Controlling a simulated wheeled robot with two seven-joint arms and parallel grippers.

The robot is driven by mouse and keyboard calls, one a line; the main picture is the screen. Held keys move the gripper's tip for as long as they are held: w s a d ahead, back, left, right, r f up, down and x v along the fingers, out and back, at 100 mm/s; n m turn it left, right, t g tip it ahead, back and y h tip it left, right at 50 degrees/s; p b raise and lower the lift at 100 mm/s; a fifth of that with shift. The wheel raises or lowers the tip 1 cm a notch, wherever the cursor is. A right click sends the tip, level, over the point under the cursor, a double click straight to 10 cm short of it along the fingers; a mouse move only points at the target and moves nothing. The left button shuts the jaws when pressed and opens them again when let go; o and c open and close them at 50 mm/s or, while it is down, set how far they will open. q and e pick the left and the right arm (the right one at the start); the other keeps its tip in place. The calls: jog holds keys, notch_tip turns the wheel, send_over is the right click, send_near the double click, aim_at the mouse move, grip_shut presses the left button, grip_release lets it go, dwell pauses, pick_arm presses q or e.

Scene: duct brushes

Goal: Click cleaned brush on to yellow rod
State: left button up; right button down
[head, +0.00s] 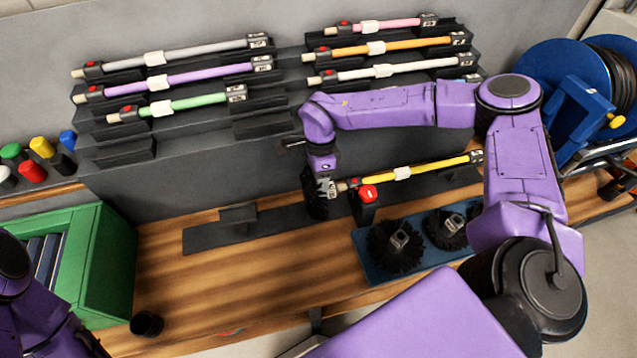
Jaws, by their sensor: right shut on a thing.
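The yellow rod (415,170) lies level in a dark holder on the bench, with a red-buttoned black coupling at its left end. A round black brush (316,193) is held upright at that left end, seen nearly edge-on. My right gripper (322,180) is shut on the brush, pointing down from my purple right arm. The brush is very close to the rod's end; I cannot tell whether they are joined. A red knob (368,193) stands just below the rod's left end. Of my left arm only purple links show at the lower left; its gripper is out of view.
A blue tray (425,268) with black brushes (395,245) is at the front right. A rack behind holds several coloured rods (180,76). A green crate (105,255) stands left, and a small black cup (147,324) near the front edge.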

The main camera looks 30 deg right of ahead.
jog(key=shift+s+d+p, duration=0.15)
jog(key=shift+d+p, duration=0.25)
jog(key=shift+d, duration=0.25)
jog(key=shift+s+d+p, duration=0.15)
jog(key=shift+d+p, duration=0.25)
jog(key=shift+d, duration=0.2)
jog(key=c, duration=0.7)
grip_release()
jog(key=p+v, duration=0.4)
jog(key=v, duration=0.1)
jog(key=shift+s+r, duration=0.15)
jog(key=v, duration=0.3)
